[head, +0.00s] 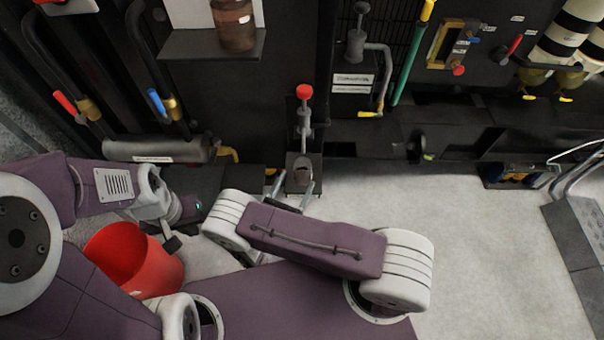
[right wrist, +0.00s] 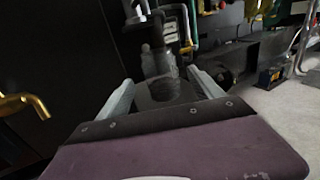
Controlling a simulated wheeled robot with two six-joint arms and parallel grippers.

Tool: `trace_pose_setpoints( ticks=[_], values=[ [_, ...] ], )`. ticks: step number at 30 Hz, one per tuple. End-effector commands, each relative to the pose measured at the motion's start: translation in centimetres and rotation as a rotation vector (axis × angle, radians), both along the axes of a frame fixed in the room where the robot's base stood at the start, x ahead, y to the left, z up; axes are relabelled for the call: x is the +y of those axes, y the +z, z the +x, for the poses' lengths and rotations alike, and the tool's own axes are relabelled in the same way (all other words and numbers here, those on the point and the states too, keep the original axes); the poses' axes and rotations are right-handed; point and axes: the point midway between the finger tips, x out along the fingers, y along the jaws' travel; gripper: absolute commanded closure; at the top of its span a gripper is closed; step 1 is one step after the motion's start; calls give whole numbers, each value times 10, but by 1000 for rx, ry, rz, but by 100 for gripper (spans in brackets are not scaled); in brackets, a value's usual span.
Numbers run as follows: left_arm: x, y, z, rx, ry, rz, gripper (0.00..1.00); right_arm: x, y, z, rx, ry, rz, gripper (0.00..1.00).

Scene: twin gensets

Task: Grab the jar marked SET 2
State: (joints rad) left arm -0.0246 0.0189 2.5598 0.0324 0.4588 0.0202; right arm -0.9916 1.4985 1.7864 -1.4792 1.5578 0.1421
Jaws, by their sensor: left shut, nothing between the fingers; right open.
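My left gripper (head: 176,236) is shut and empty near the red bucket.
The red bucket (head: 130,258) stands on the floor at left. The shelf (head: 190,45) juts from the dark panel. The red-topped valve (head: 304,95) rises above the ledge (head: 316,160). Pipes and levers line the machinery. The floor at right (head: 480,250) is clear.

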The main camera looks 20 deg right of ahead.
Motion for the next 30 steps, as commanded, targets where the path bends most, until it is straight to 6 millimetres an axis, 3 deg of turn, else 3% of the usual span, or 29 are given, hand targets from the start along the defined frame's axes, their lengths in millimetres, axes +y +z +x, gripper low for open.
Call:
trace_pose_setpoints(
  ticks=[5, 13, 21, 28, 30],
  values=[
    [0, -1, 0, 0, 0, 0, 100, -5, 0, 6, -1, -2, 1, 24],
    [0, -3, 0, 0, 0, 0, 100, -33, 2, 40, -1, -5, 1, 24],
    [0, -3, 0, 0, 0, 0, 100, -35, 2, 45, -1, -1, 1, 24],
    [0, -3, 0, 0, 0, 0, 100, -35, 2, 45, -1, -1, 1, 88],
    [0, -3, 0, 0, 0, 0, 100, -35, 2, 45, -1, -1, 1, 99]
  ],
)
